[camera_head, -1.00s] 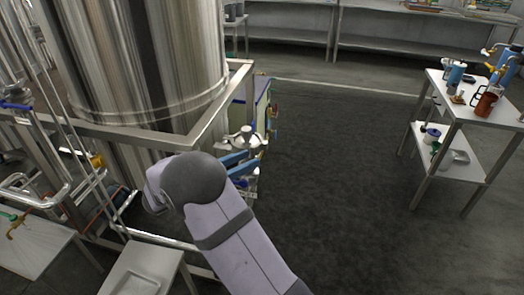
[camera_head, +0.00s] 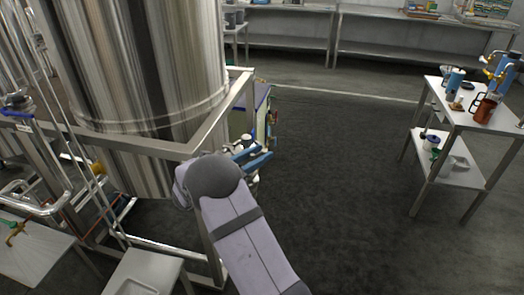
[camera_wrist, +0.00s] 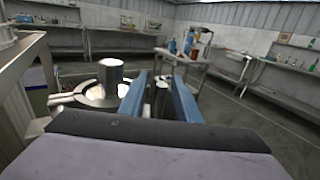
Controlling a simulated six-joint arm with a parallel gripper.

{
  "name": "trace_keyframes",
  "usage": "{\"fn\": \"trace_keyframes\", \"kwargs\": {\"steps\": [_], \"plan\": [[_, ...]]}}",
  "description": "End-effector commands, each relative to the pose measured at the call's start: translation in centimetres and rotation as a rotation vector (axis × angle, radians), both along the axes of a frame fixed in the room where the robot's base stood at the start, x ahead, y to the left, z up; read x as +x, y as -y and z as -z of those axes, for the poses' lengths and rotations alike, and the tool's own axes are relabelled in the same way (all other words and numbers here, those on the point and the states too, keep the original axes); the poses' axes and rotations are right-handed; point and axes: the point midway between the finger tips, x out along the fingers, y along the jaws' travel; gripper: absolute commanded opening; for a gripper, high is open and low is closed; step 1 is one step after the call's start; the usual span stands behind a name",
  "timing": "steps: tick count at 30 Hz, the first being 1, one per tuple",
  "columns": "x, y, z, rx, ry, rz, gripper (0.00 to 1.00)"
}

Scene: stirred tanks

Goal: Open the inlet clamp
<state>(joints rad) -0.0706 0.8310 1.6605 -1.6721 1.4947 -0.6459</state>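My gripper (camera_wrist: 160,78) shows in the wrist view as two blue fingers standing apart, with a gap between them. In the head view my gripper (camera_head: 268,153) is beside the metal fittings at the tank's right front corner. A round metal clamp-like fitting (camera_wrist: 98,92) with a short upright cylinder lies just left of the fingers in the wrist view. A lever or pipe sticks out from its left side. A narrow metal piece (camera_wrist: 161,92) shows between the fingers; I cannot tell whether they touch it. In the head view the fittings (camera_head: 246,139) are mostly hidden by my gripper.
The large steel tank (camera_head: 150,70) and its frame (camera_head: 150,141) stand at left, close to my arm. A two-shelf cart (camera_head: 455,108) with blue and red vessels stands at right. Benches (camera_head: 400,42) line the back. The dark floor between is clear.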

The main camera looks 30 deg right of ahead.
Motion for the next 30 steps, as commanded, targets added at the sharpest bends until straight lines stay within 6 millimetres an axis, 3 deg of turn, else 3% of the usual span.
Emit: {"fn": "trace_keyframes", "kwargs": {"steps": [5, 14, 18, 30], "plan": [[0.19, 1.16, 0.00, 0.000, -0.001, 0.001, 0.30], [0.25, 1.33, 0.06, 0.001, 0.000, 0.000, 0.30], [0.24, 1.32, 0.05, 0.000, 0.000, 0.000, 0.00], [0.18, 1.37, 0.02, 0.001, 0.001, -0.013, 0.00]]}}
